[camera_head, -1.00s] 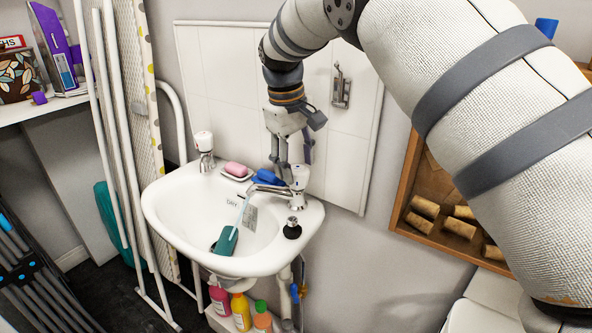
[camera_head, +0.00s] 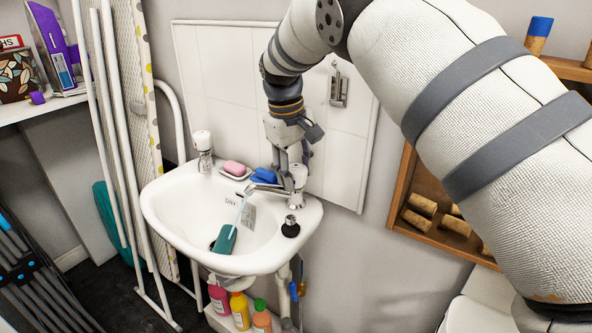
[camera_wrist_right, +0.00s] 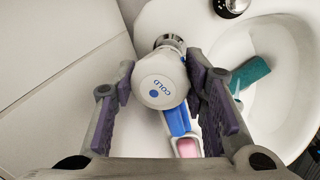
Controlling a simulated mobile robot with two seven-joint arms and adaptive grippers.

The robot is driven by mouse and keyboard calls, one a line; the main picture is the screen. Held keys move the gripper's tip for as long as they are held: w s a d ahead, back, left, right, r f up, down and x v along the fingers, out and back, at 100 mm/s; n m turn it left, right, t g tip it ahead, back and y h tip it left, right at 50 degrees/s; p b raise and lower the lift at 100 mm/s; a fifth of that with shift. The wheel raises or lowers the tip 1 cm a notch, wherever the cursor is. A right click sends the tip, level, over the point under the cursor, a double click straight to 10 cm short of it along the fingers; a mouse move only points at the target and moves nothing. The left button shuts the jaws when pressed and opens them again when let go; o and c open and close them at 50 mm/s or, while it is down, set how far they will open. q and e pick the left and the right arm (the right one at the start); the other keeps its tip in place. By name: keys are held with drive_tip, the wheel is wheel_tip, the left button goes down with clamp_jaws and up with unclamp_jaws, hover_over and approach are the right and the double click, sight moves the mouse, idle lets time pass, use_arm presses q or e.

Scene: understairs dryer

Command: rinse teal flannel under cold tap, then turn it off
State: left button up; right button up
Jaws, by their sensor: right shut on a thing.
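The teal flannel (camera_head: 224,239) lies in the front of the white basin (camera_head: 165,236), under a thin stream of water (camera_head: 240,210) from the spout (camera_head: 262,189). It also shows in the right wrist view (camera_wrist_right: 249,74). The cold tap (camera_wrist_right: 162,82) has a white knob marked COLD with a blue dot. My right gripper (camera_head: 288,172) is at this tap at the basin's back right, pointing down. In the right wrist view its two fingers (camera_wrist_right: 162,85) stand on either side of the knob, shut on it. My left gripper does not show.
Another white tap (camera_head: 203,145) stands at the basin's back left. A pink soap (camera_head: 234,168) and a blue item (camera_head: 264,175) lie behind the spout. A black plug (camera_head: 290,227) sits on the right rim. Bottles (camera_head: 240,311) stand below. Folded white frames (camera_head: 118,130) stand at left.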

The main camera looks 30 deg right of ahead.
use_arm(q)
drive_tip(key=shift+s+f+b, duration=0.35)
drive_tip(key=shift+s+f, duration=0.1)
use_arm(e)
drive_tip(key=shift+m+g, duration=0.4)
drive_tip(key=shift+m, duration=2.4)
drive_tip(key=o, duration=0.9)
wheel_tip(320, 180, up, 12)
drive_tip(key=a, duration=0.1)
drive_tip(key=shift+w+a, duration=0.4)
drive_tip(key=shift+f, duration=0.1)
